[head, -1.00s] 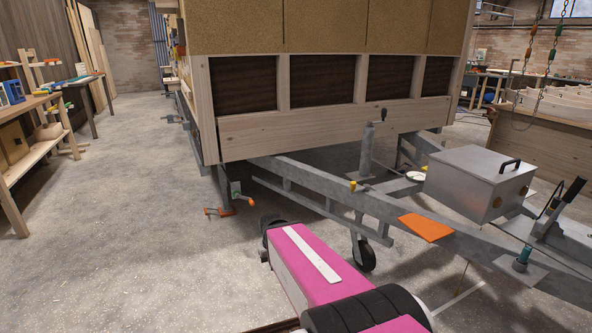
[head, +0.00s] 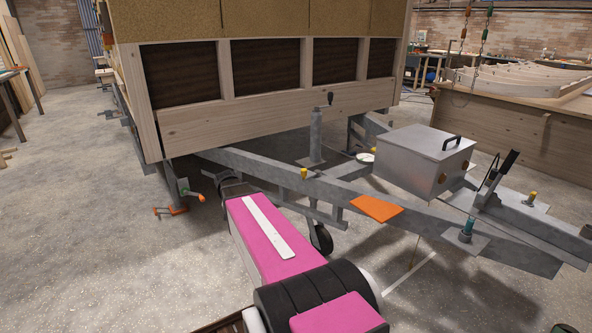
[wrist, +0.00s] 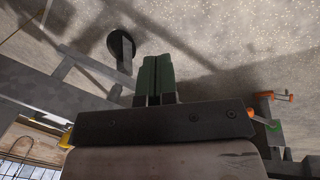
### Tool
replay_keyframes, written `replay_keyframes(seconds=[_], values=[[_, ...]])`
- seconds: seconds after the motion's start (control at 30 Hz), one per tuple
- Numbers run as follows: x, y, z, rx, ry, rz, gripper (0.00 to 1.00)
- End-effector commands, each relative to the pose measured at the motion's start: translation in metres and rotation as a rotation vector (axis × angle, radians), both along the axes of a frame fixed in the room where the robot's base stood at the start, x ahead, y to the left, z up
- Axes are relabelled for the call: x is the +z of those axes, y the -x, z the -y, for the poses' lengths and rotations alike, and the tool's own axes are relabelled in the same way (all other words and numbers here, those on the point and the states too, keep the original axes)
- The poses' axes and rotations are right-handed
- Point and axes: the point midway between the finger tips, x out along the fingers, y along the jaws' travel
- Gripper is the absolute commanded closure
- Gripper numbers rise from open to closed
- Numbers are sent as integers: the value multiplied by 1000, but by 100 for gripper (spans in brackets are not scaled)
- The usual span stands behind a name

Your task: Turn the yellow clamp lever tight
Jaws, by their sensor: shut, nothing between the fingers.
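A small yellow lever (head: 304,174) stands on the near grey drawbar rail, above the jockey wheel (head: 322,238). A yellow part, perhaps the same lever, shows at the left in the wrist view (wrist: 66,140), beside the rail. My gripper (wrist: 156,72) has dark green fingers, shut together with nothing between them. The fingers point over the floor, near the jockey wheel (wrist: 121,43), and appear apart from the yellow part. In the head view my arm's dark end is left of the lever, and the fingers are hidden.
A second yellow-topped part (head: 532,197) stands on the far right rail. An orange plate (head: 376,208) and a metal box (head: 425,160) sit on the drawbar. An orange-handled corner leg (head: 180,200) stands left of my arm. The concrete floor at left is open.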

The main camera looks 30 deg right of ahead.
Motion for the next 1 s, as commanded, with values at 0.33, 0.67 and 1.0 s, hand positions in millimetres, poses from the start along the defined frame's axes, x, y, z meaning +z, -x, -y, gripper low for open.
replay_keyframes(seconds=[0.33, 0.67, 1.0], values=[[117, -151, 194, -590, 355, 76, 100], [162, -171, 250, -777, 469, 117, 100], [159, -169, 251, -775, 468, 116, 100]])
